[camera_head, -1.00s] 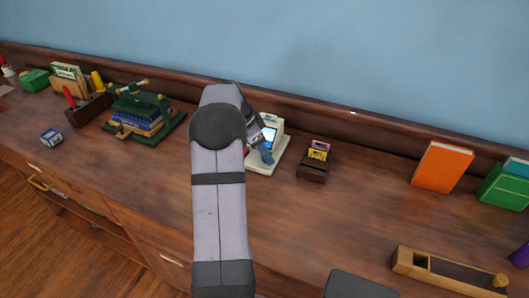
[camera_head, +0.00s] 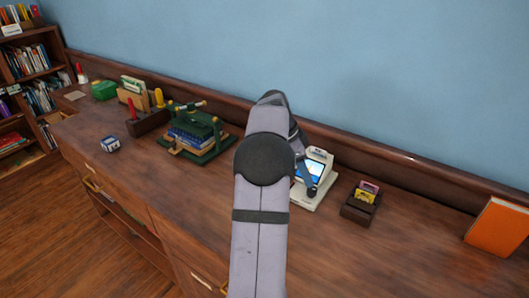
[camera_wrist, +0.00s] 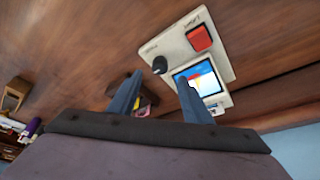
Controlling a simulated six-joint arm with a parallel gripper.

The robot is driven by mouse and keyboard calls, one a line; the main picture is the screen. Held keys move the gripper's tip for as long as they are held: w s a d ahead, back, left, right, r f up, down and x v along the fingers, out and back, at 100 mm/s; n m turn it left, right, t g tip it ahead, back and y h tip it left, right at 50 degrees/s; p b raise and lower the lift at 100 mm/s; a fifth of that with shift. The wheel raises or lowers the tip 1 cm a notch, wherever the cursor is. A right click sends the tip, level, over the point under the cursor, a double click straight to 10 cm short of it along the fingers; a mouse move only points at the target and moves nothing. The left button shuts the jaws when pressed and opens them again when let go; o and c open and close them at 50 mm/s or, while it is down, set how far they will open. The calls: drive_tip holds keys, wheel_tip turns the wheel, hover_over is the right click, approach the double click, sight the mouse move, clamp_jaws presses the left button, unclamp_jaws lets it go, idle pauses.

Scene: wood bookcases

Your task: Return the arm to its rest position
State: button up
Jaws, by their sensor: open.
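My arm (camera_head: 260,220) reaches up the middle of the head view over the wooden counter.
A small dark card holder (camera_head: 357,207) stands right of the device. A green press (camera_head: 196,133) with books and a wooden tool rack (camera_head: 148,121) stand to the left. A small blue-and-white box (camera_head: 110,145) sits near the front edge. An orange book (camera_head: 497,233) stands far right.

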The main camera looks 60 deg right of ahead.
drive_tip(key=w+a+r+n+t+p, duration=0.15)
drive_tip(key=w+a+n, duration=0.35)
drive_tip(key=a, duration=0.5)
drive_tip(key=w+a+n+y+p, duration=0.15)
drive_tip(key=w+a+n, duration=0.3)
drive_tip(key=a, duration=0.55)
drive_tip(key=w+a+n+t+p, duration=0.1)
drive_tip(key=w+a+n+p, duration=0.25)
drive_tip(key=a+n, duration=0.4)
drive_tip(key=s+a+n+y+p, duration=0.1)
drive_tip(key=s+a+n, duration=0.3)
drive_tip(key=a, duration=0.7)
drive_tip(key=s+a+f+n+p, duration=0.1)
drive_tip(key=s+a+n, duration=0.4)
drive_tip(key=a, duration=0.6)
drive_tip(key=shift+a+f+n+t+y+p, duration=0.25)
drive_tip(key=shift+a+n+t+y+p, duration=0.1)
drive_tip(key=shift+n+p, duration=0.15)
